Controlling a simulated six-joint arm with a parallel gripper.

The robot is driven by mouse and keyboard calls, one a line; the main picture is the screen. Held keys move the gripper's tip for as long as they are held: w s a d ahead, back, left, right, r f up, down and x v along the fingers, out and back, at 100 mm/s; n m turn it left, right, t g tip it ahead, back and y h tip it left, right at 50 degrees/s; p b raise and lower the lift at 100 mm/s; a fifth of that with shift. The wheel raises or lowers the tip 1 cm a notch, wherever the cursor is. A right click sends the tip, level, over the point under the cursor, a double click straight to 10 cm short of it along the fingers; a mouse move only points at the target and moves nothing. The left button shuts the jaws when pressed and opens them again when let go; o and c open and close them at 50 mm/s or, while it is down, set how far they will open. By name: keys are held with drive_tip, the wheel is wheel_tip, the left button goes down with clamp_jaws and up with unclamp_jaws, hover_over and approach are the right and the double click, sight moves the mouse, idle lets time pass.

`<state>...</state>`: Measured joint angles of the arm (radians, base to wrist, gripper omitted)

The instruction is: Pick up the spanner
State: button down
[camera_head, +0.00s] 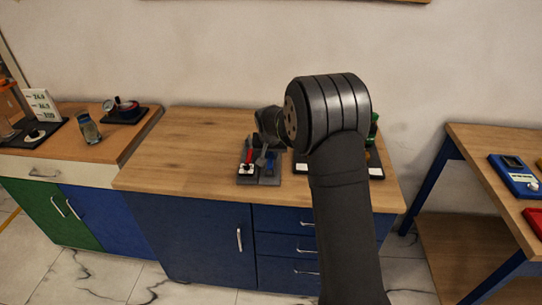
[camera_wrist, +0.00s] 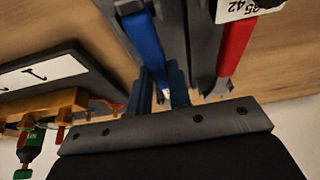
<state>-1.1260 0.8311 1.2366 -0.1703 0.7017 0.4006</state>
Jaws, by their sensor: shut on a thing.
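My gripper (camera_wrist: 163,82) points down at the grey tool tray on the middle bench. Its two dark fingers are close together around the end of a blue-handled tool (camera_wrist: 145,42), which I take to be the spanner; a bright metal bit shows between the fingers. Its jaw shape is not clear. In the head view the blue tool (camera_head: 271,161) shows low on the grey tray (camera_head: 268,181). I cannot tell whether it is lifted clear. My arm hides much of the gripper there.
A red-handled tool (camera_wrist: 236,46) with a white number label lies close beside it. A second dark board (camera_head: 376,171) with a wooden rack (camera_wrist: 45,105) and a green-handled tool (camera_wrist: 31,146) stands to the right in the head view. The bench's left half (camera_head: 190,150) is clear.

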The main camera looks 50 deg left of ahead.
sight(271, 156)
drive_tip(key=shift+r, duration=0.1)
wheel_tip(271, 156, up, 10)
drive_tip(key=shift+r, duration=0.2)
idle(0.3)
drive_tip(key=c, duration=2)
unclamp_jaws()
clamp_jaws()
drive_tip(key=w+d+f+m+t+h, duration=0.1)
drive_tip(key=w+d+f+m+h, duration=0.1)
drive_tip(key=d+m, duration=0.7)
drive_tip(key=shift+d+f+m+t+h, duration=0.3)
drive_tip(key=shift+d+f+h, duration=0.6)
drive_tip(key=shift+d, duration=1.55)
drive_tip(key=shift+f, duration=0.2)
